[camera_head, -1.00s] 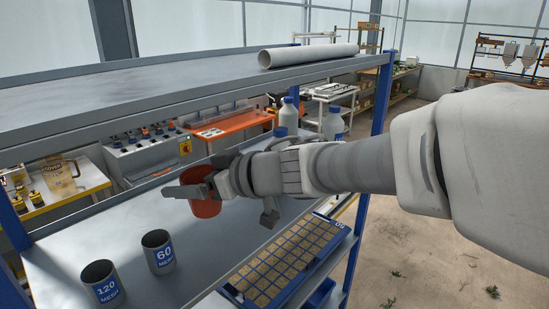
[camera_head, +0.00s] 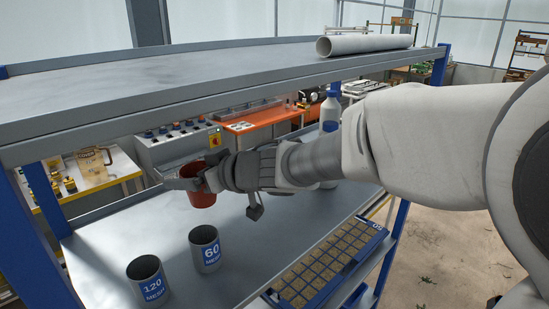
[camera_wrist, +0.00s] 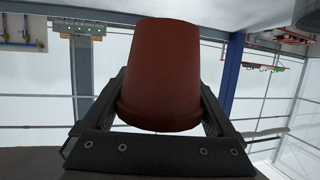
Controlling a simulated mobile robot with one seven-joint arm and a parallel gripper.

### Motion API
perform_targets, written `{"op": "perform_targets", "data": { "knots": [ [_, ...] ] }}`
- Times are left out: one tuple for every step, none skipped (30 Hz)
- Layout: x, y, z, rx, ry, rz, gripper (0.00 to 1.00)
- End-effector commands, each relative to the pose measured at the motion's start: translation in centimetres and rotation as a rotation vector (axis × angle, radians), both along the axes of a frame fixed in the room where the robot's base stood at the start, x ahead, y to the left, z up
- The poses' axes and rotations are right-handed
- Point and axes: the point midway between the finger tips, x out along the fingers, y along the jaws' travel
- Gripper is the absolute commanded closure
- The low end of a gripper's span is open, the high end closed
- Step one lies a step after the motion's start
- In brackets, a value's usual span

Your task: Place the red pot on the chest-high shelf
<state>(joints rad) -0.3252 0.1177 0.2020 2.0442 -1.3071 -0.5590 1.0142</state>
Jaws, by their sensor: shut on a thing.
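The red pot (camera_head: 201,192) is held in my gripper (camera_head: 192,180), above the middle shelf board (camera_head: 130,224) and below the top board. In the wrist view the red pot (camera_wrist: 163,72) sits between the two fingers of my gripper (camera_wrist: 160,110), its wider rim toward the palm. The gripper is shut on it. In the head view the pot hangs apart from the board, behind the grey cups, and my gripper hides part of it.
The top shelf board (camera_head: 230,80) lies above my arm, with a white pipe (camera_head: 365,44) on it. Grey cups marked 60 (camera_head: 206,250) and 120 (camera_head: 148,283) stand on the middle board. A seed tray (camera_head: 330,262) and bottles (camera_head: 330,112) are at right. Bare board lies around the cups.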

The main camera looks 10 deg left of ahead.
Motion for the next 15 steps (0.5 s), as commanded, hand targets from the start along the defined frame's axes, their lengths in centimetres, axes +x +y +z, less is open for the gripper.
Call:
{"op": "perform_targets", "data": {
  "knots": [
    [0.4, 1.1, -1.0, 0.001, 0.003, 0.003, 0.61],
    [0.6, 1.6, -1.3, 0.000, 0.003, 0.003, 0.61],
    [0.9, 2.2, -1.6, 0.000, 0.003, 0.002, 0.61],
    [1.1, 2.5, -1.8, 0.000, 0.001, 0.003, 0.61],
    [1.3, 2.8, -1.9, 0.001, 0.001, 0.002, 0.61],
    [1.4, 3.1, -2.1, 0.001, 0.001, 0.001, 0.61],
    [1.5, 3.3, -2.2, 0.002, 0.001, 0.002, 0.61],
    [1.6, 3.5, -2.3, 0.000, 0.001, 0.002, 0.61],
    [1.6, 3.6, -2.5, 0.000, 0.000, 0.001, 0.61],
    [1.6, 3.7, -2.7, 0.000, 0.000, 0.001, 0.61],
    [1.7, 3.7, -3.1, 0.001, 0.001, 0.001, 0.61],
    [1.7, 3.7, -3.7, 0.000, 0.002, 0.000, 0.61],
    [1.6, 3.6, -4.2, -0.001, 0.002, 0.001, 0.61],
    [1.7, 3.6, -4.8, -0.001, 0.003, -0.001, 0.61],
    [1.6, 3.6, -5.3, -0.001, 0.003, -0.001, 0.61]
  ]
}}
